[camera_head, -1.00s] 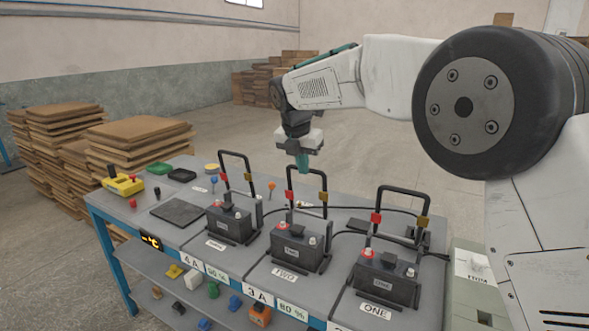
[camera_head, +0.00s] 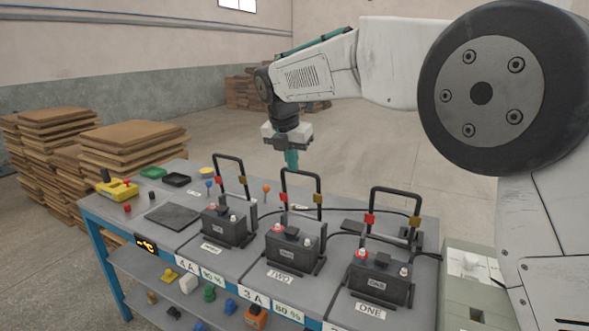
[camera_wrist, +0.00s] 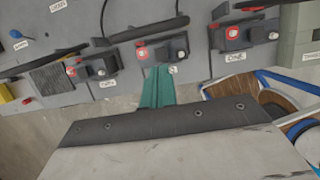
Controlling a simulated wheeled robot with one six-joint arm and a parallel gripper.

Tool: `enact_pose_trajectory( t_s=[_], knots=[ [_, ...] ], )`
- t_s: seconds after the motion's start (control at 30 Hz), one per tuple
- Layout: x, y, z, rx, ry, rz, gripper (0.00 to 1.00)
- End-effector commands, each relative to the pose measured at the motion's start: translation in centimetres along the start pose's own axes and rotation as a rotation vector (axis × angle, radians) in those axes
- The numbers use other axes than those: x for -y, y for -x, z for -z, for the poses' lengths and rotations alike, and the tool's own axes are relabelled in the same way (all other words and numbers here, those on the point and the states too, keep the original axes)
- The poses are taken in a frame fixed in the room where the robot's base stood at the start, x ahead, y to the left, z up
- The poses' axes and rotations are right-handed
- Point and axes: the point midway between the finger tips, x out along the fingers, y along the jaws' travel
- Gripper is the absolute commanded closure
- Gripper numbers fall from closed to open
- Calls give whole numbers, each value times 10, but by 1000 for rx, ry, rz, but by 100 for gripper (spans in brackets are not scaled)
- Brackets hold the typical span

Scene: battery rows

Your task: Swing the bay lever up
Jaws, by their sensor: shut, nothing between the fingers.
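Three battery bays stand in a row on the grey bench. Each has a black hoop-shaped bar standing upright behind its battery: bay ONE's hoop (camera_head: 394,191), bay TWO's hoop (camera_head: 299,174) and the left bay's hoop (camera_head: 228,157). Each hoop has a red and a gold clip on its legs. Two thin levers with a blue knob (camera_head: 208,184) and an orange knob (camera_head: 266,188) stand near the left bay. I cannot tell which one is the bay lever. My gripper (camera_head: 291,160), with teal fingers, is shut and empty, pointing down near the top of bay TWO's hoop; contact is unclear.
Black batteries (camera_head: 379,279) sit in the bays, with cables behind. A yellow device (camera_head: 118,189) and dark trays stand at the bench's left end. A lower shelf (camera_head: 150,289) holds small coloured parts. Stacked boards (camera_head: 130,150) are behind left. Open floor lies beyond the bench.

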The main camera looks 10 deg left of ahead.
Motion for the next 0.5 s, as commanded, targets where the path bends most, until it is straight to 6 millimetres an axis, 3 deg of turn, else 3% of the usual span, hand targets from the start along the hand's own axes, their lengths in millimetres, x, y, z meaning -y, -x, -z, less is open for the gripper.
enact_pose_trajectory(
  t_s=[0.2,0.5],
  knots=[
    [-6,46,1,-3,9,-1,100],
    [-4,70,-2,-6,8,2,100]
  ],
)
